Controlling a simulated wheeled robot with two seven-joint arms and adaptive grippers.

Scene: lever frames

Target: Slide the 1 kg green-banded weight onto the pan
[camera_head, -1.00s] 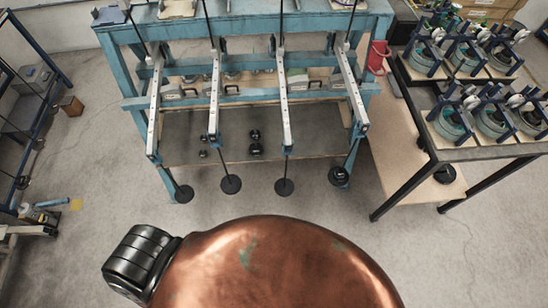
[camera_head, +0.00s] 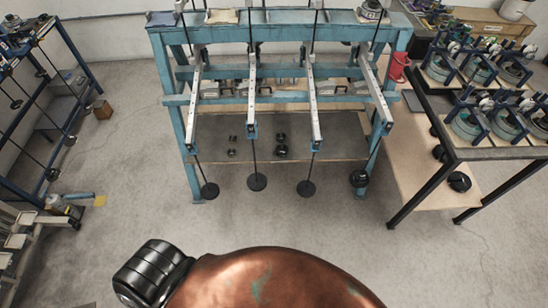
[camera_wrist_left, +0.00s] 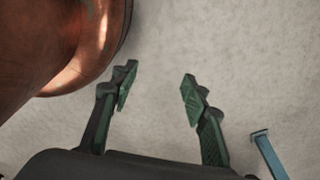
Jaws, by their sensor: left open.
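Several round black pans hang on rods below the lever frame (camera_head: 280,48) in the head view, including a left pan (camera_head: 210,191), two middle pans (camera_head: 257,182) (camera_head: 306,188) and a right pan (camera_head: 359,181). The right pan appears to bear a dark weight. Small dark weights (camera_head: 281,151) stand on the low shelf behind the pans. I cannot make out a green band on any weight. My left gripper (camera_wrist_left: 158,84) is open and empty over bare floor in the left wrist view, away from the weights. My right gripper is out of view.
A bench (camera_head: 470,150) with several blue-framed devices stands at the right, with dark weights (camera_head: 459,182) on its lower board. A blue rack (camera_head: 90,75) stands at the left. The grey floor (camera_head: 270,222) in front of the lever frame is clear.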

